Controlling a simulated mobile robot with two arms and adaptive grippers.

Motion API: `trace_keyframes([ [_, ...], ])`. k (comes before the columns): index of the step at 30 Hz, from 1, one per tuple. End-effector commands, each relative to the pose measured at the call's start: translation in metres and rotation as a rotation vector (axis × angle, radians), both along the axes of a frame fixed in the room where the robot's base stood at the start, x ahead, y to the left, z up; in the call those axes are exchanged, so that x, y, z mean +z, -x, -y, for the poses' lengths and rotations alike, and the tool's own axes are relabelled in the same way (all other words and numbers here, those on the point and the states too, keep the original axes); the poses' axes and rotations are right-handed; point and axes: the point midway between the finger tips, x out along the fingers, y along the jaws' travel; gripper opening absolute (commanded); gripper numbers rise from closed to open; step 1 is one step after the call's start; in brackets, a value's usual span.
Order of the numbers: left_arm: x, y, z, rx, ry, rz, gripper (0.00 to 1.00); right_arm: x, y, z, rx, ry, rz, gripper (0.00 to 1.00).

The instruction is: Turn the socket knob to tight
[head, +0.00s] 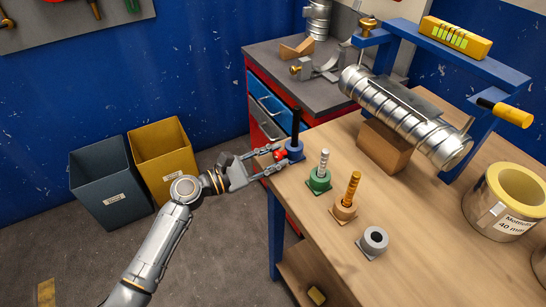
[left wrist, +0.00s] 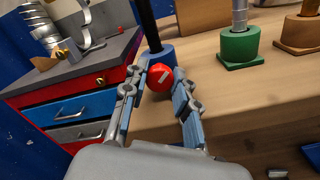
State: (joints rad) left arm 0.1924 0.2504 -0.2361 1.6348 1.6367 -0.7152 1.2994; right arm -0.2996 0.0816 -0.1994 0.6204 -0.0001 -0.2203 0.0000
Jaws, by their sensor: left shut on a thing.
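The socket knob (head: 280,155) is a small red knob on the near left side of a blue socket (head: 296,152). A black rod (head: 296,124) stands upright in this socket. My left gripper (head: 277,157) reaches in from the left at the bench's left corner and is shut on the knob. In the left wrist view the red knob (left wrist: 160,78) sits between the two fingers and carries a short pale mark, tilted from upright. The blue socket (left wrist: 158,56) is just behind it. I see no label for tight. My right gripper is not in view.
A green socket (head: 318,181), an orange one (head: 344,211) and a grey one (head: 374,241) stand in a row along the bench edge. A spiral duct (head: 402,117) rests on a brown block behind them. Two bins (head: 104,182) stand on the floor at left.

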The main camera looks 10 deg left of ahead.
Motion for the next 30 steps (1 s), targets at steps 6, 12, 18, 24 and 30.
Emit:
trace_keyframes([
  [6, -0.001, 0.0, 0.0, 0.001, 0.0, -0.001, 0.52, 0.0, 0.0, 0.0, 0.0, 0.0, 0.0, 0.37],
  [12, -0.001, 0.0, 0.0, 0.0, 0.0, -0.002, 0.52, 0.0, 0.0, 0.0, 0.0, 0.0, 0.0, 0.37],
  [18, -0.001, 0.0, 0.0, -0.001, 0.0, -0.003, 0.52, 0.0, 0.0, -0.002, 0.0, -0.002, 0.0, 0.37],
  [24, 0.002, 0.001, 0.0, -0.001, 0.037, -0.055, 0.52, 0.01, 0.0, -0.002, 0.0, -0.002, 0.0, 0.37],
  [30, 0.007, 0.0, 0.0, 0.001, 0.197, -0.277, 0.52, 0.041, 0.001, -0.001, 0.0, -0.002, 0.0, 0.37],
])
